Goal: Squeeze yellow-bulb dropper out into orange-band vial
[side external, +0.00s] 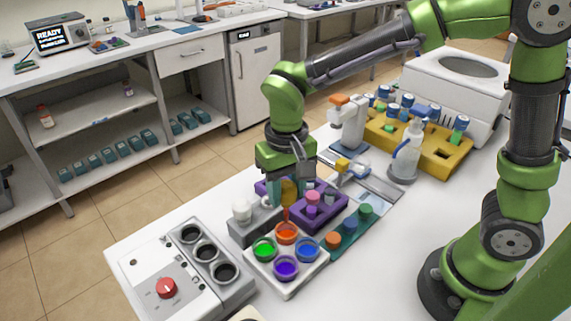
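My gripper (289,194) points down in the middle of the bench, with its fingers on either side of the yellow-bulb dropper (290,190). Whether the fingers press on the bulb cannot be told. The dropper's lower part is mostly hidden at the purple rack (330,214), so I cannot tell if it is in or above the rack. A pink-bulb dropper (313,201) stands in the rack just to the right. No vial can be clearly made out as orange-banded; a small orange-topped item (333,239) sits in a green holder (342,246).
A white tray (288,292) with green, orange, blue and purple wells lies in front of my gripper. A grey block with white-bulbed items (243,211) is close on the left. A yellow rack (452,164) and a wash bottle (405,158) stand to the right. A control box (150,281) is front left.

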